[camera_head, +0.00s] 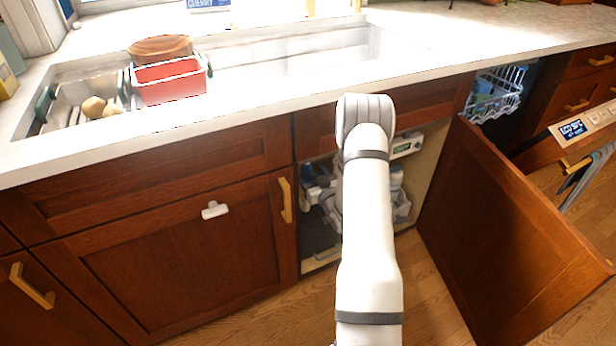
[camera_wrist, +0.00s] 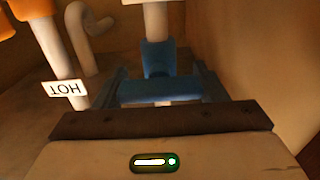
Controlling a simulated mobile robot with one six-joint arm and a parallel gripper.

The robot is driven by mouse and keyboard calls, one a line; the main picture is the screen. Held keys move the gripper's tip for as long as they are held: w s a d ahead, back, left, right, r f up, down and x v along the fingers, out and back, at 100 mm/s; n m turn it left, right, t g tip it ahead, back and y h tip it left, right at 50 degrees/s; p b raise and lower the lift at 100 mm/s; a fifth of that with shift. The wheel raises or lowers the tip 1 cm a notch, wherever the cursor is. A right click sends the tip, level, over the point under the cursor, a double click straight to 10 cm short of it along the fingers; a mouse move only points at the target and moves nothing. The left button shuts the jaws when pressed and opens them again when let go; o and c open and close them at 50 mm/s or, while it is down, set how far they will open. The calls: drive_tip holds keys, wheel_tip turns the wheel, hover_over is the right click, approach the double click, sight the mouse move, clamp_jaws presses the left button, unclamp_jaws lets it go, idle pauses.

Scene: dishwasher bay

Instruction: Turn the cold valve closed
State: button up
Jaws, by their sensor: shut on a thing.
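The blue cold valve (camera_wrist: 158,57) sits on a pale vertical pipe in the wrist view, with its blue handle bar (camera_wrist: 146,92) lying across the picture. My gripper (camera_wrist: 160,84) is shut on this handle, with one finger at each end of the bar. In the head view my white arm reaches into the open cabinet under the sink and hides the gripper and the valve. I cannot tell from the picture how far the handle is turned.
An orange valve part (camera_wrist: 30,8) and a HOT tag (camera_wrist: 65,89) are at the left on another pipe. A curved pipe (camera_wrist: 93,32) stands behind. The cabinet wall is close at right. The open cabinet door (camera_head: 505,225) stands right of my arm, below the counter (camera_head: 270,105).

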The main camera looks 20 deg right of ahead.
drive_tip(key=o, duration=1)
drive_tip(key=s+p, duration=0.1)
drive_tip(key=s, duration=0.6)
drive_tip(key=shift+s+d, duration=0.1)
drive_tip(key=shift+s, duration=0.3)
